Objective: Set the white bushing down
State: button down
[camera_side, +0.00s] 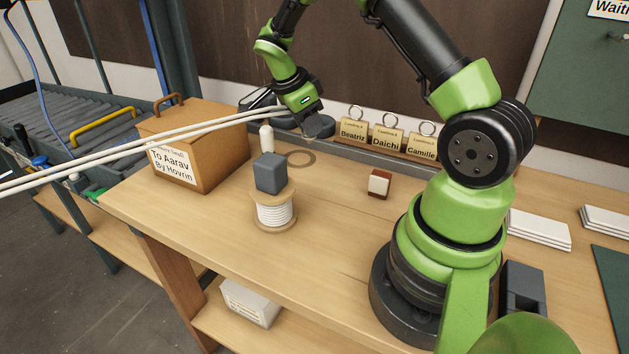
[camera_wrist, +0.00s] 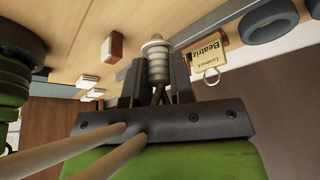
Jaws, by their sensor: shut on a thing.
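In the wrist view the white bushing (camera_wrist: 158,62), ribbed and with a flange at its far end, sits between the two dark fingers of my gripper (camera_wrist: 158,80). The fingers are shut on it. In the side view my gripper (camera_side: 316,124) is over the back of the wooden table (camera_side: 335,215), left of the name cards; the bushing cannot be made out there. Whether the bushing touches the table is unclear.
Two pale cords (camera_side: 140,145) cross the side view towards my gripper. A cardboard box (camera_side: 215,150), a white bottle-like piece (camera_side: 266,139), a spool (camera_side: 275,212) under a grey block (camera_side: 270,173), and a small brown-and-white block (camera_side: 379,184) stand around. Name cards (camera_side: 387,138) line the back.

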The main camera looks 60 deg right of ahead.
jog(key=shift+m+y, duration=0.3)
jog(key=shift+m, duration=0.6)
jog(key=x, duration=0.3)
jog(key=a+x, duration=0.1)
jog(key=x, duration=0.2)
jog(key=a+x, duration=0.1)
jog(key=x, duration=0.2)
jog(key=shift+w+f, duration=0.25)
jog(key=shift+f, duration=0.5)
jog(key=shift+f, duration=0.15)
jog(key=c, duration=1)
grip_release()
